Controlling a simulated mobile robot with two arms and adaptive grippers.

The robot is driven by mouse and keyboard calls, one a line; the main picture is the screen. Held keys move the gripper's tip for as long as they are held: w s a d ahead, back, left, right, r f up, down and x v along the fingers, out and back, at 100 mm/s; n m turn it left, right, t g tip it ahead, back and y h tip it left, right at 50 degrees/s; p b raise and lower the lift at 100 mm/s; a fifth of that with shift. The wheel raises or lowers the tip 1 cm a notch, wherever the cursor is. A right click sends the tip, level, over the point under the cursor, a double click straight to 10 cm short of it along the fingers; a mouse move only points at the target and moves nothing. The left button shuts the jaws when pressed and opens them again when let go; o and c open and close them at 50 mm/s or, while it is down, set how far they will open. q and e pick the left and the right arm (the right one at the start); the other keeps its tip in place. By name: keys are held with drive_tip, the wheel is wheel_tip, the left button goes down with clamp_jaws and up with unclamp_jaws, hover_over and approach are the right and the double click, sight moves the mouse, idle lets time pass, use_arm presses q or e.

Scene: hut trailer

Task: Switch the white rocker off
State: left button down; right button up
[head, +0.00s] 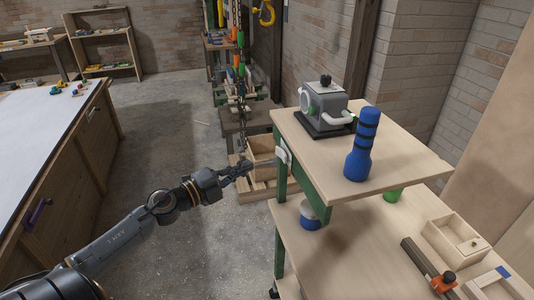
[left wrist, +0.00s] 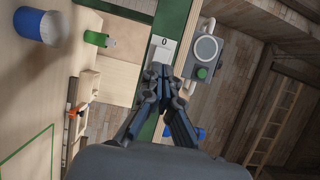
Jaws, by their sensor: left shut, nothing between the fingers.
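The white rocker (left wrist: 160,50) is a small pale plate marked "0" on a green post in the left wrist view. My left gripper (head: 247,166) is shut and empty, to the left of the rocker with a visible gap in the head view. In the left wrist view the fingertips (left wrist: 160,74) point at the plate and cover its lower edge; contact cannot be told. My right gripper is in neither view.
On the raised shelf (head: 420,160) stand a grey machine (head: 326,103) and a blue flashlight (head: 362,148). A blue-and-white tub (head: 310,215) sits below. Wooden boxes (head: 262,158) and a hanging chain (head: 241,110) are behind the gripper. The floor to the left is clear.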

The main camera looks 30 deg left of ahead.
sight(277, 152)
use_arm(q)
drive_tip(key=p+x, duration=0.2)
drive_tip(key=x, duration=0.6)
drive_tip(key=shift+p, duration=0.35)
drive_tip(key=shift+w+d+f, duration=0.1)
drive_tip(key=shift+w+m+g+h+b, duration=0.3)
drive_tip(key=shift+w+m+h+b, duration=0.3)
drive_tip(key=shift+b, duration=0.5)
drive_tip(key=shift+s, duration=0.1)
drive_tip(key=shift+s+f, duration=0.1)
